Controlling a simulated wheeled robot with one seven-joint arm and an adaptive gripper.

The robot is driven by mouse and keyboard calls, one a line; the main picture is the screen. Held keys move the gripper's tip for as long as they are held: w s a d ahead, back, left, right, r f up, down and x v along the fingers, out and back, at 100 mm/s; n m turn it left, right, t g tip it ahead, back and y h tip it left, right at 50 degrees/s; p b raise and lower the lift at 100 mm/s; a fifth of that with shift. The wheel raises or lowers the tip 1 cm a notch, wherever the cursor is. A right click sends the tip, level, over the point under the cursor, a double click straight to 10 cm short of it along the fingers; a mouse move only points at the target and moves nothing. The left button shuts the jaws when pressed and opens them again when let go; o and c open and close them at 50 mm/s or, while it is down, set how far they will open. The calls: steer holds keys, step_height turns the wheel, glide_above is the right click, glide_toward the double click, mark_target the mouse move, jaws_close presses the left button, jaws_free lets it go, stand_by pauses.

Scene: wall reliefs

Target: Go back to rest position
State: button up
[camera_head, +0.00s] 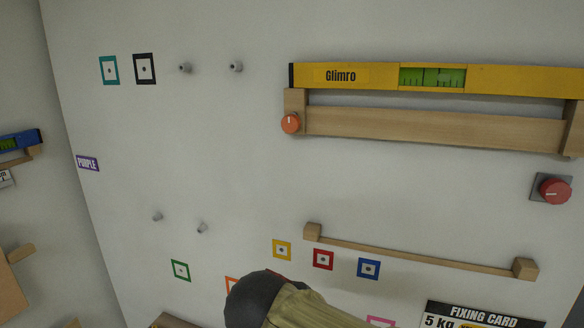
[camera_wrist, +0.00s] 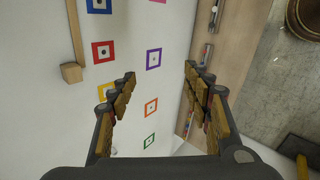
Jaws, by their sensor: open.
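My gripper (camera_wrist: 160,74) is open in the wrist view, its two padded fingers spread wide with nothing between them. Beyond the fingers is the white wall with a purple square marker (camera_wrist: 153,59) and an orange square marker (camera_wrist: 151,107). In the head view, a dark rounded part of my arm with a tan sleeve shows at the bottom middle and covers part of the lower wall. The gripper's fingers cannot be made out there.
A yellow level (camera_head: 370,75) rests on a wooden holder (camera_head: 430,128) at upper right. A red knob (camera_head: 553,190), a wooden rail (camera_head: 415,254) and grey pegs (camera_head: 185,68) project from the wall. A wooden shelf (camera_wrist: 232,50) lies right of the fingers.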

steer(key=s+d+f+m+y+b, duration=0.1)
steer(key=s+d+f+m+b, duration=0.4)
steer(key=f, duration=0.5)
steer(key=s+d+f+m+g+b, duration=0.1)
steer(key=s+d+f+m+b, duration=0.4)
steer(key=f+b, duration=0.5)
steer(key=s+d+f+m+g+y+b, duration=0.1)
steer(key=s+d+f+m+b, duration=0.3)
steer(key=f, duration=0.7)
steer(key=d+m+b, duration=0.1)
steer(key=d+b, duration=0.1)
steer(key=b, duration=0.1)
steer(key=shift+s+d+y+b, duration=0.25)
steer(key=shift+s+y+b, duration=0.05)
steer(key=shift+s+b, duration=0.1)
